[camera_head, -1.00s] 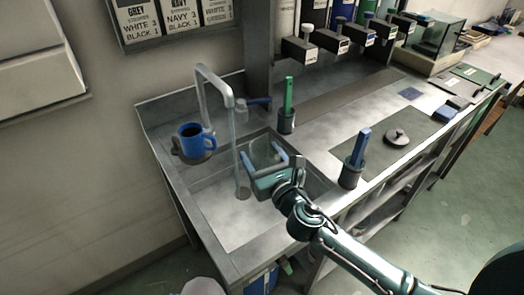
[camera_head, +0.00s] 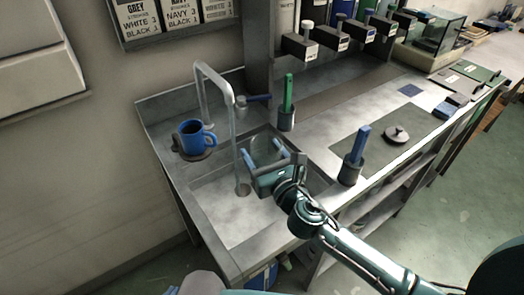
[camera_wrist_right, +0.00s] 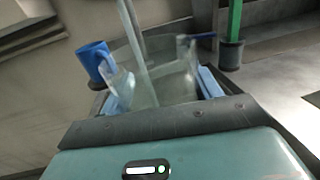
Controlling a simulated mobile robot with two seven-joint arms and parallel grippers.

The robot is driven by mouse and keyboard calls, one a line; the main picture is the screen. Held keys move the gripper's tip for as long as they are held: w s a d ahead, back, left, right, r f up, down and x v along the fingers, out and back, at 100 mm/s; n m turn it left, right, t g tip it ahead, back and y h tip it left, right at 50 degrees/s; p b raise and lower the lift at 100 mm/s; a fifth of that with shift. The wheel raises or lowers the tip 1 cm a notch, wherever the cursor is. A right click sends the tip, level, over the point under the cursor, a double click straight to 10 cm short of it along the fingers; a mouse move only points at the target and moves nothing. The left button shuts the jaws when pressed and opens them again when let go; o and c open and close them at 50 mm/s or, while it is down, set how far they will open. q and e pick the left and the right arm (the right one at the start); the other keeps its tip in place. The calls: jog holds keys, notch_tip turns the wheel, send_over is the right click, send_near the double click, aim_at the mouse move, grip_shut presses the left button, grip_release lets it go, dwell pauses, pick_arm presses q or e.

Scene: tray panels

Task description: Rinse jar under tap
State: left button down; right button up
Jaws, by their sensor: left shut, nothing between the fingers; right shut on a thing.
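The clear glass jar (camera_head: 266,149) is held above the sink by my right gripper (camera_head: 274,162). Its blue fingers are shut on the jar's sides, as the right wrist view (camera_wrist_right: 160,88) shows. The jar (camera_wrist_right: 170,75) looks empty, but clear contents are hard to tell. The tap (camera_head: 214,80) is a tall grey spout, with a thin water stream (camera_head: 236,140) falling to the drain. In the head view the stream passes just left of the jar. In the wrist view it overlaps the jar; I cannot tell whether it enters. My left gripper is not in view.
The sink (camera_head: 225,215) lies below the jar. A blue mug (camera_head: 191,136) stands on a round coaster left of the tap. A green-handled tool in a holder (camera_head: 287,108) stands behind, and a blue-handled one (camera_head: 355,155) to the right. A dark lid (camera_head: 396,134) lies on the mat.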

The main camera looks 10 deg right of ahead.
aim_at(276, 154)
jog(key=s+r+p, duration=0.1)
jog(key=r+p, duration=0.1)
jog(key=s+d+r+p, duration=0.1)
jog(key=r, duration=0.1)
jog(key=shift+s, duration=0.3)
jog(key=shift+s+d+r, duration=0.15)
jog(key=shift+s+r, duration=0.05)
jog(key=shift+s, duration=0.05)
jog(key=shift+s+d+r, duration=0.25)
jog(key=shift+s+r, duration=0.3)
jog(key=shift+r, duration=0.1)
